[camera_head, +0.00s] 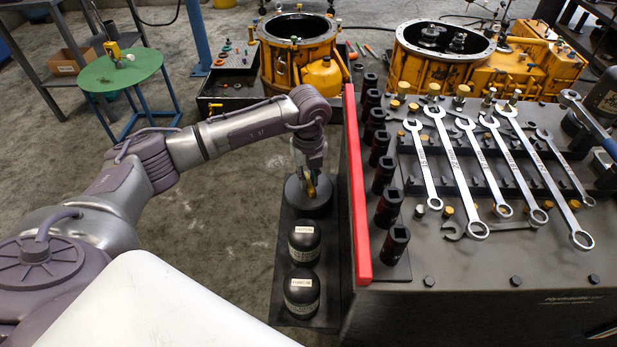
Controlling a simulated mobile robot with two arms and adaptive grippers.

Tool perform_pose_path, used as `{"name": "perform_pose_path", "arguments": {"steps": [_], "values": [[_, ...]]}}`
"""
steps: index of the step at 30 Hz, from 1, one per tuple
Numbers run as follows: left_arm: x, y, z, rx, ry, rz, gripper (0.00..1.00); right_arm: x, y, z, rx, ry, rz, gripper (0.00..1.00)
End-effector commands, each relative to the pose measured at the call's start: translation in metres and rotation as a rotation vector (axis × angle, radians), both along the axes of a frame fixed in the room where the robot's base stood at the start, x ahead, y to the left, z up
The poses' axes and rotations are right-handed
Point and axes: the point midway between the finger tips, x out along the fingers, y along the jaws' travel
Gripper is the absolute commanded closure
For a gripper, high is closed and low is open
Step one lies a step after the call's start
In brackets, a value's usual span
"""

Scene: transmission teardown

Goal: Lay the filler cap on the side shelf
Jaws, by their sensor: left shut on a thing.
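My left gripper (311,180) points down over the far part of the side shelf (280,262), which is the dark narrow ledge left of the red-edged workbench. It is shut on a small yellow piece, the filler cap (311,188), mostly hidden by the fingers. A round black part (301,204) lies right below the gripper. I cannot tell whether the cap touches it. My right gripper is not in view.
Two black labelled canisters (303,240) (301,291) stand on the near half of the shelf. The bench's red edge (356,200) rises close on the right, with black sockets (389,207) and several wrenches (457,170) beyond. A green round table (120,69) stands far left.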

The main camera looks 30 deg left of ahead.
Motion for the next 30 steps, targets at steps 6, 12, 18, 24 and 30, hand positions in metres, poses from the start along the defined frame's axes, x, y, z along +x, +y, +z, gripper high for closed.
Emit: {"name": "perform_pose_path", "arguments": {"steps": [6, 12, 18, 24, 30], "values": [[0.001, 0.000, 0.001, -0.001, -0.002, 0.001, 1.00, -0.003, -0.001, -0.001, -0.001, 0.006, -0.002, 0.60], [0.000, 0.000, -0.001, 0.000, -0.001, 0.001, 0.69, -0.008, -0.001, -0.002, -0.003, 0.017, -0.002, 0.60], [0.000, 0.000, -0.001, -0.001, -0.001, 0.000, 0.59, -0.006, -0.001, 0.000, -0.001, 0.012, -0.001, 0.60], [0.000, 0.000, 0.001, 0.000, -0.001, 0.001, 0.59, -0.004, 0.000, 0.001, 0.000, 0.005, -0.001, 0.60], [0.001, 0.000, 0.028, -0.001, -0.004, -0.001, 0.59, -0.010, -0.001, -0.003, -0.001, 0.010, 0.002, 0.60]]}}
